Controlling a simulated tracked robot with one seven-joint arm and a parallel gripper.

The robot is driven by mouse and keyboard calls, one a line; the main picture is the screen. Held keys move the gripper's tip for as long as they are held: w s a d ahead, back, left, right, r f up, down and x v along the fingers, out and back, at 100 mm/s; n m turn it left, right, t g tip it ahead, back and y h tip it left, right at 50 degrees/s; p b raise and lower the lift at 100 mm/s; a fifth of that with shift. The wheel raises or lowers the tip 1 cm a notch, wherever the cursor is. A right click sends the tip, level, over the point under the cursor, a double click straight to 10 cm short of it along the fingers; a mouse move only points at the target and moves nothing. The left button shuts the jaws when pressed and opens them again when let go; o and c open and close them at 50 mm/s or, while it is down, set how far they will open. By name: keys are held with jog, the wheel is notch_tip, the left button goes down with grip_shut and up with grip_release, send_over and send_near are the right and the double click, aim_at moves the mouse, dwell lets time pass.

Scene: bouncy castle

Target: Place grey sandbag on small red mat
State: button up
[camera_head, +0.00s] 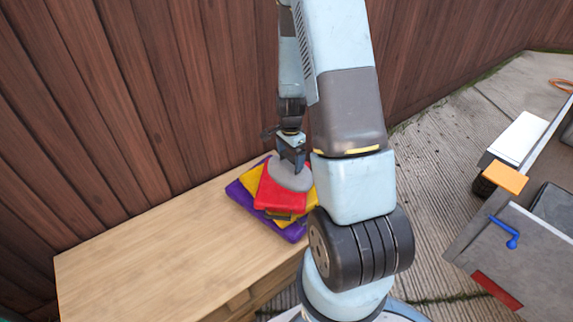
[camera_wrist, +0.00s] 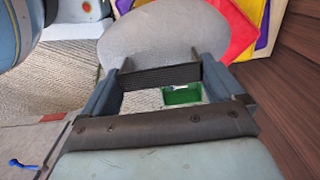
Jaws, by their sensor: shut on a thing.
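The grey sandbag (camera_head: 289,174) is a flat, rounded bag, and it also fills the upper middle of the wrist view (camera_wrist: 165,38). My gripper (camera_head: 294,162) is shut on the sandbag's near edge, with its fingers (camera_wrist: 160,78) on that edge in the wrist view. The small red mat (camera_head: 272,194) is the top one of a stack; it shows at the upper right of the wrist view (camera_wrist: 228,28). The sandbag overlaps the red mat's back part in the head view. I cannot tell whether they touch. My arm hides the stack's right side.
A yellow mat (camera_head: 251,178) and a purple mat (camera_head: 236,193) lie under the red one on a wooden bench (camera_head: 150,250). The bench's left part is clear. A wooden fence (camera_head: 130,110) stands behind. A grey cart (camera_head: 530,245) stands on the right. A green tray (camera_wrist: 182,96) lies lower down.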

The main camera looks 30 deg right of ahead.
aim_at(286, 151)
jog(key=w+f, duration=0.1)
jog(key=w, duration=0.1)
jog(key=w+d+f, duration=0.1)
jog(key=w, duration=0.3)
jog(key=shift+d+f, duration=0.15)
jog(key=shift+f, duration=0.25)
jog(key=w+f, duration=0.2)
jog(key=f, duration=0.1)
jog(key=w+d+f, duration=0.1)
jog(key=w+f, duration=0.1)
jog(key=shift+w+f, duration=0.15)
jog(key=shift+f, duration=1.65)
jog(key=shift+f, duration=0.1)
jog(key=o, duration=1.7)
